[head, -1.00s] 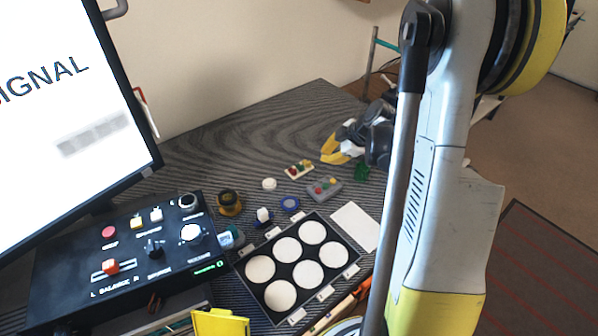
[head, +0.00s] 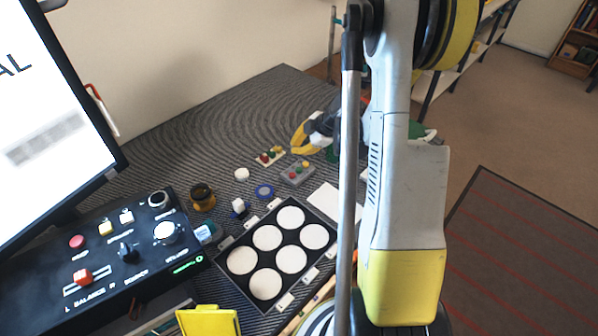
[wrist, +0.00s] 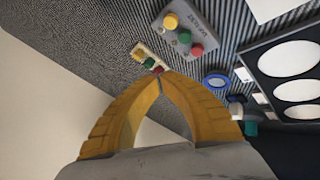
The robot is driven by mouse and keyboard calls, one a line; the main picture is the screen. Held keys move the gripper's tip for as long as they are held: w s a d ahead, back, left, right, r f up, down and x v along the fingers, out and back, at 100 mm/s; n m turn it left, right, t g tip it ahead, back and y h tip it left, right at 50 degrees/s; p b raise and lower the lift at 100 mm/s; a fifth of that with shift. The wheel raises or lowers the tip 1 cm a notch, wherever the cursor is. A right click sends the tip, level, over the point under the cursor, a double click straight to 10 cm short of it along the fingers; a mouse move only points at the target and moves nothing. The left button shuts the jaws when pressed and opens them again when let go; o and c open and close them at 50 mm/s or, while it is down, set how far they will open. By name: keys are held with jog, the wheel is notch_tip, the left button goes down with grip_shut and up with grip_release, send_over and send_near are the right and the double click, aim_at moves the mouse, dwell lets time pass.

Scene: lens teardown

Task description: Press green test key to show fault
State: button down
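A cream strip (head: 270,158) with red, green and yellow keys lies on the dark ridged table; it also shows in the wrist view (wrist: 142,50). Beside it is a grey box (head: 298,174) with yellow, green and red keys, also in the wrist view (wrist: 185,33). I cannot tell which green key is the test key. My gripper (head: 303,137) has yellow fingers and is behind the strip in the head view. In the wrist view its fingertips (wrist: 161,78) meet, with nothing between them, and appear close to the strip's red end. Contact cannot be told.
A black control panel (head: 100,262) with several knobs and keys stands at left, below a monitor (head: 50,190) showing cut-off lettering. A black tray (head: 250,298) of white discs, a blue ring (head: 265,191) and a brown jar (head: 202,197) are nearby. My arm hides the table's right part.

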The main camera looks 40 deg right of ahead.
jog(key=b, duration=0.4)
send_near(291, 167)
jog(key=x, duration=0.5)
jog(key=shift+w+r, duration=0.3)
dwell(0.5)
jog(key=shift+f+b, duration=0.4)
jog(key=shift+f+b, duration=0.4)
dwell(0.5)
dwell(0.4)
jog(key=shift+r+p, duration=0.55)
jog(key=shift+r, duration=0.3)
jog(key=shift+r+p, duration=1.65)
jog(key=shift+r, duration=0.9)
